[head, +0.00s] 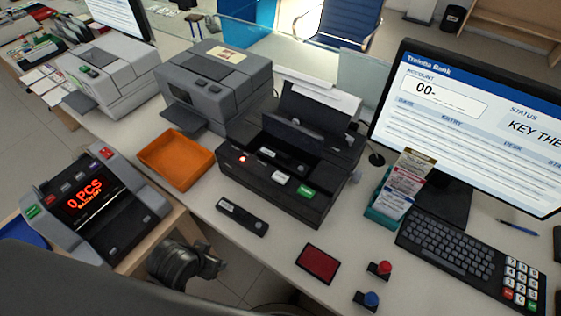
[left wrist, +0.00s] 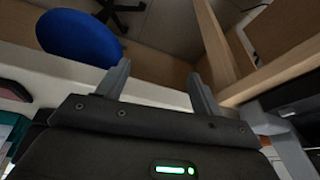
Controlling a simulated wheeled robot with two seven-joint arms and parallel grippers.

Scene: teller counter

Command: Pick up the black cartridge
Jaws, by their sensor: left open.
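A black cartridge (head: 242,217), a slim bar with a small light mark at one end, lies flat on the counter in front of the black printer (head: 270,190). The printer's lid is up, and a similar dark bar with a light label (head: 283,157) shows inside its bay. My left gripper (left wrist: 158,70) is open and empty in the left wrist view, its two fingers apart. No cartridge shows in that view. A dark part of my arm (head: 180,265) shows below the counter's front edge in the head view. My right gripper is not in view.
An orange tray (head: 176,160) stands left of the printer, and a counting machine (head: 95,205) at the front left. A red pad (head: 318,264), two stamps and a card holder (head: 388,210) are to the right. A blue rounded object (left wrist: 80,37) lies beyond my left fingers.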

